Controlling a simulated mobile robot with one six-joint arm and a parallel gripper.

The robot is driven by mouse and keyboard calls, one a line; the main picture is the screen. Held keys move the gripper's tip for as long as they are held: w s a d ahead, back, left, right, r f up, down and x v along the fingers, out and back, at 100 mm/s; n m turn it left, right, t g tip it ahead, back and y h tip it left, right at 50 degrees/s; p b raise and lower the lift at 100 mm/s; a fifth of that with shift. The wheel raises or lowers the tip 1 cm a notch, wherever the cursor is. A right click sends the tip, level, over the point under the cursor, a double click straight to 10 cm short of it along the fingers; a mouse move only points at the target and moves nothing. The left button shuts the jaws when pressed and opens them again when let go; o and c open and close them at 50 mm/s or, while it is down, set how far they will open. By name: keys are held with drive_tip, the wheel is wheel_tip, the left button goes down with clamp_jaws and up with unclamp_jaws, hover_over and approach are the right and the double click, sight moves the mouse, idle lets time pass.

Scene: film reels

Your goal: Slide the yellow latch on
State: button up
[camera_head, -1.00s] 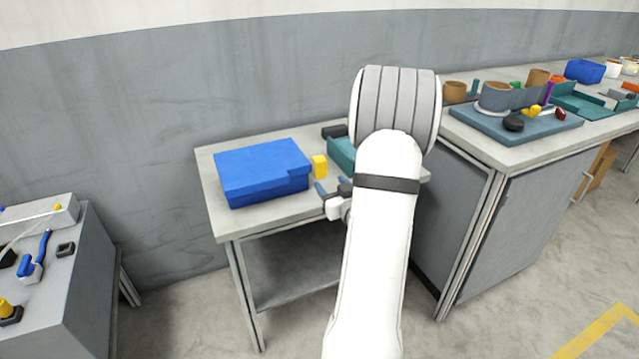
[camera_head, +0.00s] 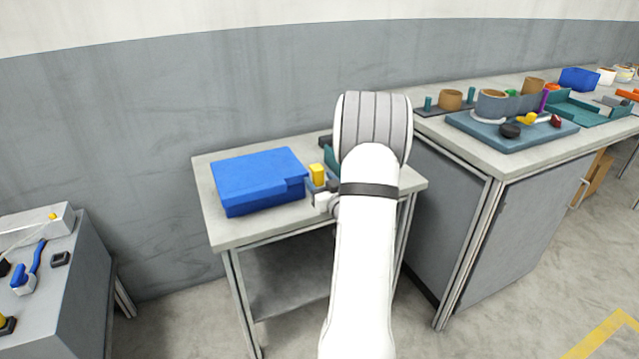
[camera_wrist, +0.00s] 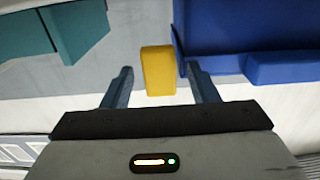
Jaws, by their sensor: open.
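The yellow latch (camera_head: 317,173) is a small upright block beside the right side of the blue box (camera_head: 258,181) on the small table. In the wrist view the yellow latch (camera_wrist: 158,70) stands close to the blue box (camera_wrist: 225,30). My gripper (camera_wrist: 160,82) is open. Its two fingers point toward the latch, one on each side of it, with gaps left and right. The right fingertip is near the blue box's edge. In the head view my gripper (camera_head: 320,190) is partly hidden by my arm, just in front of the latch.
A teal piece (camera_wrist: 78,28) lies left in the wrist view, apart from the latch. The grey table (camera_head: 235,232) is bare at its front edge. A higher bench at right holds a blue-grey board (camera_head: 530,140) with several items. A grey cabinet (camera_head: 45,275) stands at left.

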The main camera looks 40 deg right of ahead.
drive_tip(key=shift+c, duration=0.4)
clamp_jaws()
drive_tip(key=shift+f, duration=0.1)
